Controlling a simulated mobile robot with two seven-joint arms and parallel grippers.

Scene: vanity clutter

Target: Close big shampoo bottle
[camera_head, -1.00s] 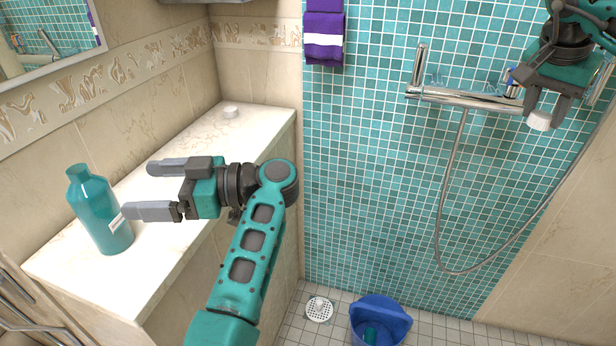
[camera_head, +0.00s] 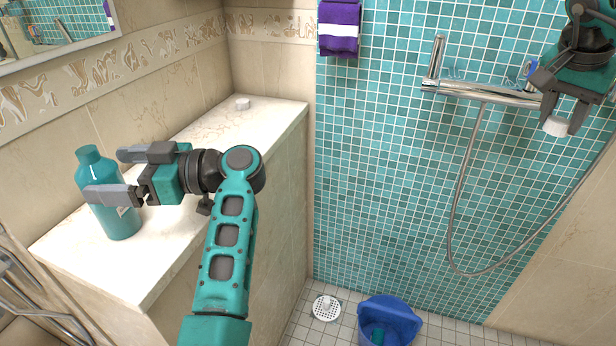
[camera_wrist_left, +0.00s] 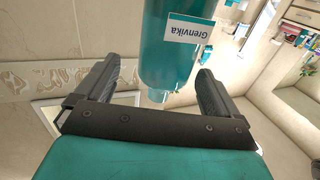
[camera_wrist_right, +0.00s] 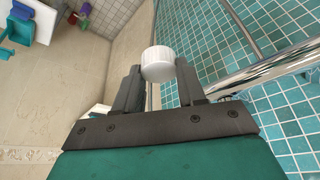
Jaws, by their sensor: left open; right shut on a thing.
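The big teal shampoo bottle (camera_head: 121,222) stands upright on the marble counter at the left, its neck bare, without a cap. It also shows in the left wrist view (camera_wrist_left: 168,64), with a white "Grenvika" label. My left gripper (camera_head: 104,174) is open, with its fingers on either side of the bottle's upper part. I cannot tell whether they touch it. My right gripper (camera_head: 561,118) is shut on a white cap (camera_head: 556,126), held up in front of the tiled wall at the upper right.
A chrome shower mixer (camera_head: 482,93) with a hanging hose is near my right gripper. A blue bucket (camera_head: 402,312) and a floor drain (camera_head: 326,308) are below. The counter right of the bottle is clear.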

